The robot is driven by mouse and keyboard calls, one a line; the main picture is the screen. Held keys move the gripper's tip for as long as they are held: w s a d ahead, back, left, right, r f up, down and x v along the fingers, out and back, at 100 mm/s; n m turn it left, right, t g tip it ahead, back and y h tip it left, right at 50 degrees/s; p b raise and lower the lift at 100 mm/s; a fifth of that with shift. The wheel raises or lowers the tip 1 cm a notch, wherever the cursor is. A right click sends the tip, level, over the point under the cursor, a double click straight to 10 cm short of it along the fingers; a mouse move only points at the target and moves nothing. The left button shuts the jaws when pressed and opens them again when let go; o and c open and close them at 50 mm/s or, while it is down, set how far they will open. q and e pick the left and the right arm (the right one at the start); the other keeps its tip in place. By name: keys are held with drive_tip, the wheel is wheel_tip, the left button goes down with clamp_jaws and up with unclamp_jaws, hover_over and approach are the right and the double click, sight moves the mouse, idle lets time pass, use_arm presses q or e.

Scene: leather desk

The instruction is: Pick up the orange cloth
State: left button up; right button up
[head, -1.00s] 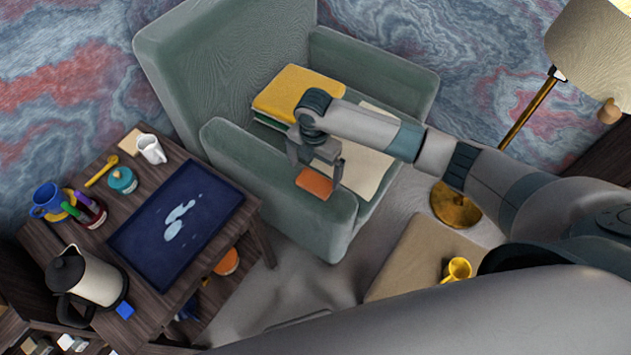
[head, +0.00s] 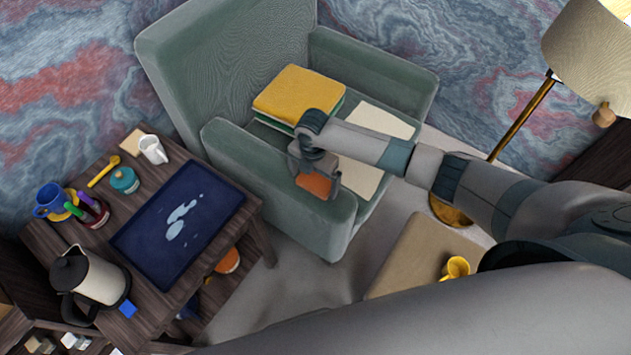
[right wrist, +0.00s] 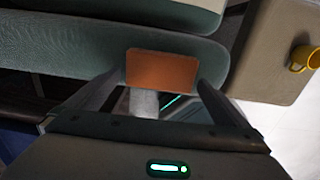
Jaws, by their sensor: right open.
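The orange cloth (head: 314,184) is a small flat rectangle on the front end of the green armchair's near armrest. In the right wrist view the cloth (right wrist: 162,70) lies just beyond and between my fingertips, on the armrest. My right gripper (head: 316,190) is over the cloth with its fingers apart on either side of it. In the right wrist view the right gripper (right wrist: 158,82) is open and empty. Whether the fingers touch the armrest I cannot tell. My left gripper is not in view.
The armchair (head: 223,60) holds folded yellow fabric (head: 298,92) and pale sheets (head: 372,122) on its seat. Left is a wooden side table (head: 130,308) with a blue tray (head: 150,262), kettle (head: 98,282) and mugs. A floor lamp (head: 520,122) and yellow mug (head: 456,268) are right.

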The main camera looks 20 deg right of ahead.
drive_tip(key=shift+f, duration=0.25)
drive_tip(key=c, duration=0.9)
drive_tip(key=shift+c, duration=0.2)
drive_tip(key=shift+r, duration=0.15)
